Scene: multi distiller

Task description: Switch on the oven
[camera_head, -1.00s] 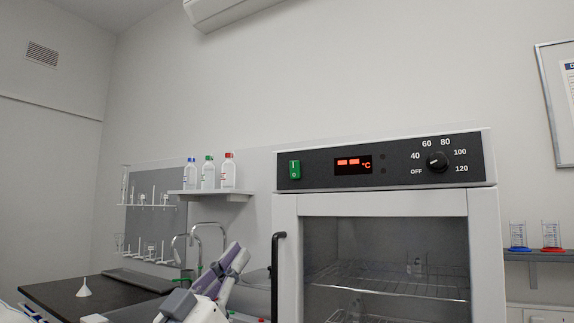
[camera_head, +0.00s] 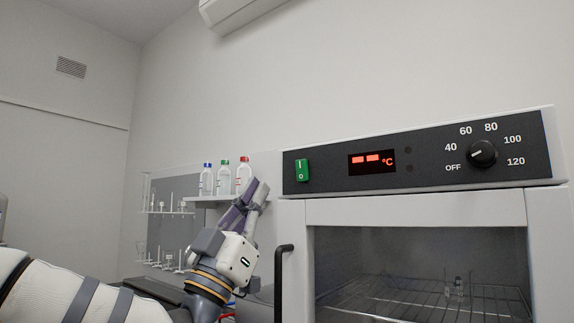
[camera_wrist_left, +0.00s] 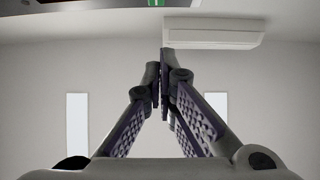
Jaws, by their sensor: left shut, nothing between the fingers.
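The oven (camera_head: 415,212) stands at the right with a black control panel (camera_head: 330,184) along its top. The panel has a green rocker switch marked I and O (camera_head: 302,170), a display (camera_head: 372,162) with red dashes and °C, and a black knob (camera_head: 483,154) on a scale from OFF to 120. My left gripper (camera_head: 259,187) is shut and empty, pointing up, left of and a little below the switch, apart from it. Its closed fingers fill the middle of the left wrist view (camera_wrist_left: 162,62), with a green patch at the top edge there. My right gripper is not in view.
The oven door is closed, with a black handle (camera_head: 280,285) at its left edge. Bottles (camera_head: 224,177) stand on a wall shelf behind my left gripper. A pegboard (camera_head: 168,220) hangs farther left. The space before the panel looks clear.

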